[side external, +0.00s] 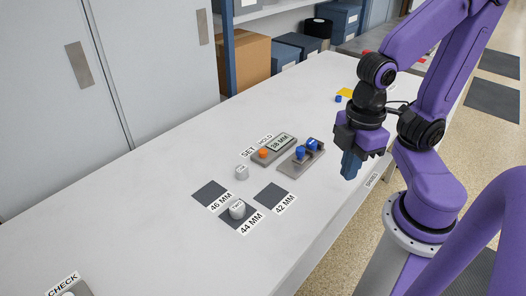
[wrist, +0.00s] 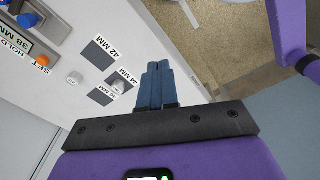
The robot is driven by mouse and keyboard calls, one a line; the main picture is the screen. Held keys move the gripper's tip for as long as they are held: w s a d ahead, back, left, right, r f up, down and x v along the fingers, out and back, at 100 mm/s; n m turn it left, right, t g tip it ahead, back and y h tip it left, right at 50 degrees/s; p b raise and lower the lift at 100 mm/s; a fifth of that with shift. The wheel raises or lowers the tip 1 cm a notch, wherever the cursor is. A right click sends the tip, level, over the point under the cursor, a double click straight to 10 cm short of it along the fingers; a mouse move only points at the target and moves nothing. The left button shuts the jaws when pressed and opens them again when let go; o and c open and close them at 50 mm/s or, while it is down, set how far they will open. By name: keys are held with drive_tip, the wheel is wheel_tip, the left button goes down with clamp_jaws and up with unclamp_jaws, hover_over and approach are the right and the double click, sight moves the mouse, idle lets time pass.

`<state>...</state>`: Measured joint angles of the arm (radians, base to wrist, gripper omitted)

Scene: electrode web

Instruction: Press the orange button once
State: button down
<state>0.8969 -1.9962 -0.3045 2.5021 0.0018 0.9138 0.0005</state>
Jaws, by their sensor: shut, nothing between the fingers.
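The orange button (side external: 263,153) sits on a small grey panel (side external: 288,139) with a display reading 38 MM and the labels SET and HOLD. In the wrist view the orange button (wrist: 42,60) is at the upper left, beside the SET label. My gripper (side external: 349,166) is to the right of the panel in the side view, above the table's front edge, with its blue fingers pointing down. In the wrist view my gripper (wrist: 157,80) has its two blue fingers together with nothing between them. It is apart from the button.
A grey base with blue knobs (side external: 300,153) stands next to the panel. A small white cylinder (side external: 242,172) stands near the button. Another white cylinder (side external: 237,209) stands on the 44 MM dark square. The 46 MM square (side external: 210,194) and 42 MM square (side external: 274,197) are bare.

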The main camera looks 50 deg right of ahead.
idle(0.8)
drive_tip(key=w+a+f+m+t+y, duration=0.1)
drive_tip(key=w+a+f+m+t, duration=0.15)
drive_tip(key=w+m, duration=0.45)
drive_tip(key=m+t, duration=0.7)
drive_tip(key=m, duration=0.7)
hover_over(266, 152)
wheel_tip(266, 152, down, 7)
drive_tip(key=shift+f, duration=0.2)
drive_tip(key=shift+f+n+g, duration=0.1)
drive_tip(key=shift+n+g, duration=0.15)
drive_tip(key=shift+n, duration=0.05)
drive_tip(key=shift+f, duration=4.3)
drive_tip(key=shift+f, duration=0.2)
drive_tip(key=shift+f, duration=0.25)
